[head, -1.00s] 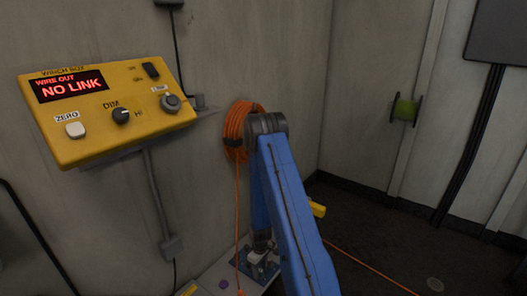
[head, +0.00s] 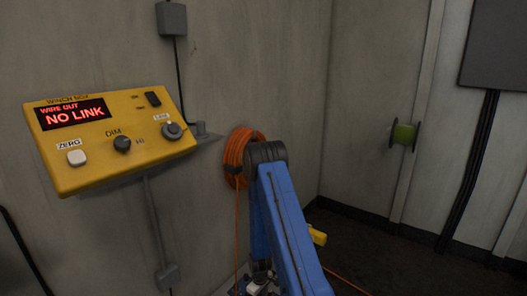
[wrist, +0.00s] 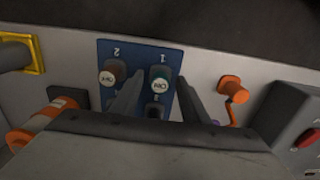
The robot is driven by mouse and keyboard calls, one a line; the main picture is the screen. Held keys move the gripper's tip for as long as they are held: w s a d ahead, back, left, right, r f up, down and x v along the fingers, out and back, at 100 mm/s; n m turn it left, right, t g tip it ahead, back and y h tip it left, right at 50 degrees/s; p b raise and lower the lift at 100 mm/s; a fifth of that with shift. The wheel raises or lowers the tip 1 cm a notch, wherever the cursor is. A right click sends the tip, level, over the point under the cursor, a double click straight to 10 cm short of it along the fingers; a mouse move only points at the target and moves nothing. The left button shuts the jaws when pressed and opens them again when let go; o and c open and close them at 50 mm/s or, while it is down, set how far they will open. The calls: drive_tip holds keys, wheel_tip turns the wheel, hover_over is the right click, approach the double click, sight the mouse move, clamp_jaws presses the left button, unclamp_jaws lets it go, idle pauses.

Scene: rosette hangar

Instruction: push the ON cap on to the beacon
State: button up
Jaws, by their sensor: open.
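In the wrist view a blue plate (wrist: 140,48) marked 2 and 1 carries two round caps with white labels. The cap under the 1 is green (wrist: 160,74); the one under the 2 is brownish red (wrist: 113,68). The labels are too small to read surely, so I cannot tell which is the ON cap. My gripper (wrist: 163,84) is open. Its dark fingers stand on either side of the green cap, with no clear contact visible. I cannot identify the beacon. In the head view my arm hides the gripper.
An orange knob (wrist: 233,87) with a cord stands right of the plate, and a red button (wrist: 306,137) beyond it. An orange cylinder (wrist: 45,122) lies left. A yellow winch box (head: 150,154) reading NO LINK and an orange cable coil (head: 236,150) are on the wall.

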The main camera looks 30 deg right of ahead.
clamp_jaws()
drive_tip(key=shift+r, duration=0.1)
drive_tip(key=shift+r, duration=2.9)
drive_tip(key=w+d+r, duration=1)
drive_tip(key=w+d, duration=0.3)
drive_tip(key=w, duration=0.2)
drive_tip(key=shift+d+r, duration=0.25)
drive_tip(key=shift+r, duration=0.15)
